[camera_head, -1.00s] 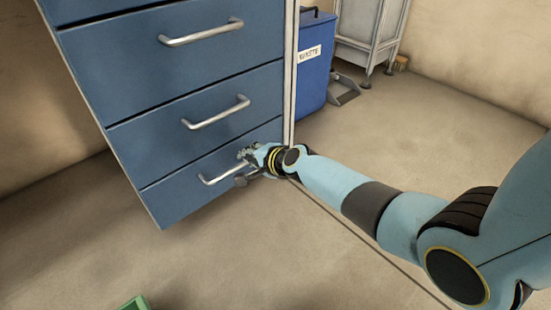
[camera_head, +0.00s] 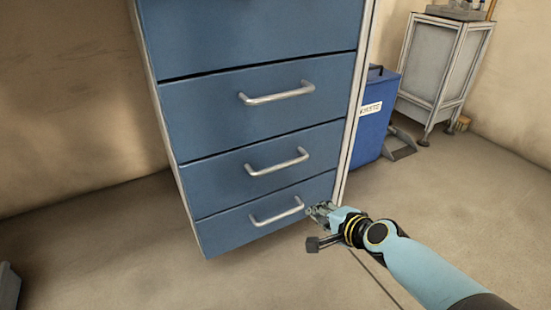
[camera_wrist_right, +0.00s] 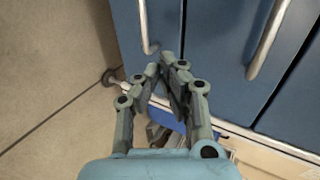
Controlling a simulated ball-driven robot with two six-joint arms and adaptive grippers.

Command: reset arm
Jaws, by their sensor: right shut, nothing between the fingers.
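My right gripper (camera_head: 318,212) is in front of the right end of the bottom drawer of a blue cabinet (camera_head: 265,165). It is shut with nothing in it. The bottom drawer's handle (camera_head: 277,212) ends close to its fingertips in the head view. In the right wrist view the gripper (camera_wrist_right: 162,75) points toward the cabinet front, and a handle (camera_wrist_right: 148,30) shows just beyond the fingertips, apart from them. All drawers in view look closed. My left gripper is not in view.
A blue bin (camera_head: 372,125) with a white label stands right of the cabinet. A grey metal cart (camera_head: 440,70) stands behind it by the wall. A grey object (camera_head: 8,288) shows at the lower left edge. The floor in front of the cabinet is largely clear.

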